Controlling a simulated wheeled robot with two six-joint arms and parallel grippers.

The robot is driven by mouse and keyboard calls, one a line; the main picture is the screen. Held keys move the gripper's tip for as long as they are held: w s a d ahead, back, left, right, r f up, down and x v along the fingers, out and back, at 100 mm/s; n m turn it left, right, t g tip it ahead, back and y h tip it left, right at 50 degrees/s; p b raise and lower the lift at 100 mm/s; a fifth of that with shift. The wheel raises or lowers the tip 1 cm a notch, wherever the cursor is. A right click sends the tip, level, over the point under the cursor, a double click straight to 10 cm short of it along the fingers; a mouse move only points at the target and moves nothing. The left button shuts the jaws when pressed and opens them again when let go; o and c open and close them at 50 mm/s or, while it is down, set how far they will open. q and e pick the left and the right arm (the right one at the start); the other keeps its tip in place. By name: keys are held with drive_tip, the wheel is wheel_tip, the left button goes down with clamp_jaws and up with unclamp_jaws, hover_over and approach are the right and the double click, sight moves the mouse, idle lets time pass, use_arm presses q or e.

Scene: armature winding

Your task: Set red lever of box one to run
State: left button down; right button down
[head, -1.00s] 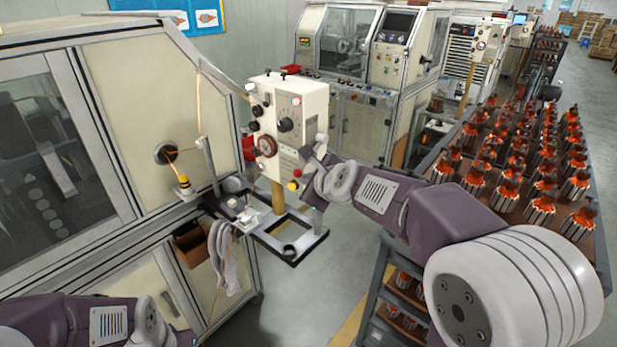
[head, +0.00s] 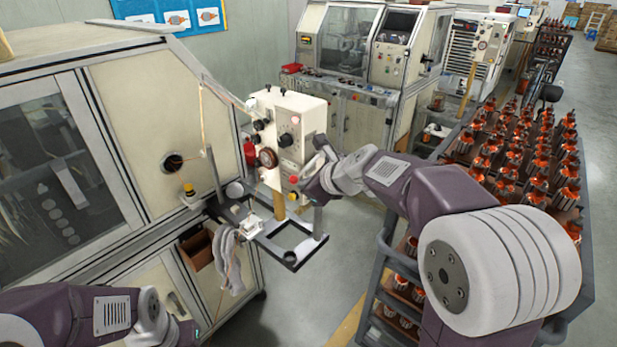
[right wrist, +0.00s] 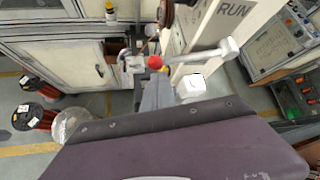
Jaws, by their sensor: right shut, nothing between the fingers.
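A cream control box (head: 287,130) with dials and knobs stands on a post in the middle of the head view. In the right wrist view its side panel (right wrist: 220,28) carries the word RUN, and a red ball knob (right wrist: 155,62) shows right at the tip of my right gripper (right wrist: 156,88). A grey bar with a pale end (right wrist: 229,49) extends to the right of the red ball. In the head view my right gripper (head: 308,187) is shut and empty at the box's lower right side; whether it touches the knob is unclear. My left gripper (head: 184,334) is low at the left, its jaws unclear.
A winding machine (head: 140,110) with a glass door fills the left. A black frame (head: 290,258) sits below the box, with a grey glove (head: 228,262) hanging beside it. A rack of armatures (head: 470,155) stands at right. Open floor lies behind.

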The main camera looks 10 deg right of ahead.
wheel_tip(320, 180, up, 7)
drive_tip(key=m+g+y+p, duration=0.1)
drive_tip(key=p, duration=0.8)
drive_tip(key=shift+w+d+m+g+y, duration=0.3)
drive_tip(key=shift+y, duration=0.1)
drive_tip(key=shift+r, duration=0.1)
idle(0.6)
drive_tip(key=shift+r+p, duration=0.7)
drive_tip(key=shift+p, duration=0.3)
drive_tip(key=shift+f, duration=0.1)
